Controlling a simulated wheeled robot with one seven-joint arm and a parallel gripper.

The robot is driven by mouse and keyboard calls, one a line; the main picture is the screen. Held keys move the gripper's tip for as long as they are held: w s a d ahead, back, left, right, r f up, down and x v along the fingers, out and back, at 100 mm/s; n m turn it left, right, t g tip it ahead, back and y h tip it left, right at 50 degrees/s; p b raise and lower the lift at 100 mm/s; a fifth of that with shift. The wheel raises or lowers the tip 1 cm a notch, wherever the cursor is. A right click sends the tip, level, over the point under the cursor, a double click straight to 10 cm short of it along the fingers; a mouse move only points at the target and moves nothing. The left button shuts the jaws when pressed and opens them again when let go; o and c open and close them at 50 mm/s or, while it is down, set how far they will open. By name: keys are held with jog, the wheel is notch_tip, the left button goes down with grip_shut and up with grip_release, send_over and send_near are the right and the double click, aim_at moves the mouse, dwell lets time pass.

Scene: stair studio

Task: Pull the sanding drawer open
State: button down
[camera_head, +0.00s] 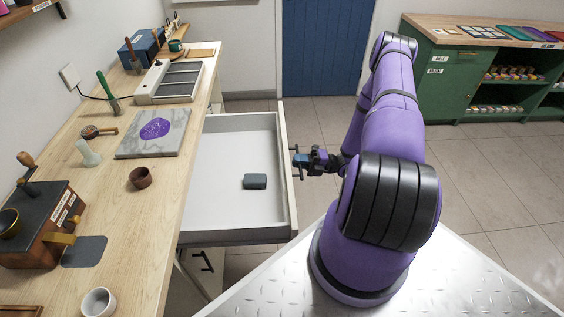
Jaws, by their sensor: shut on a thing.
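The sanding drawer (220,155) is pulled well out from under the workbench, to the right. Its white inside shows, and one dark grey-green block (255,181) lies on its floor. My gripper (303,161) is at the outer face of the drawer front, shut on the dark drawer handle (297,161). The fingers are small in this view, and part of the handle is hidden by them. I cannot read a label on the drawer front.
The wooden workbench (135,235) holds a marble slab (155,133), small cups and tools. Another drawer or door with a dark handle (202,261) is below the open drawer. A green cabinet (448,84) stands at back right. Tiled floor (300,118) is clear behind the arm.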

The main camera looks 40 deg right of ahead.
jog(key=shift+r+v, duration=0.1)
jog(key=shift+v, duration=0.55)
jog(key=shift+r+v, duration=0.15)
jog(key=shift+v, duration=0.5)
jog(key=c, duration=1.2)
grip_release()
jog(key=v, duration=1.1)
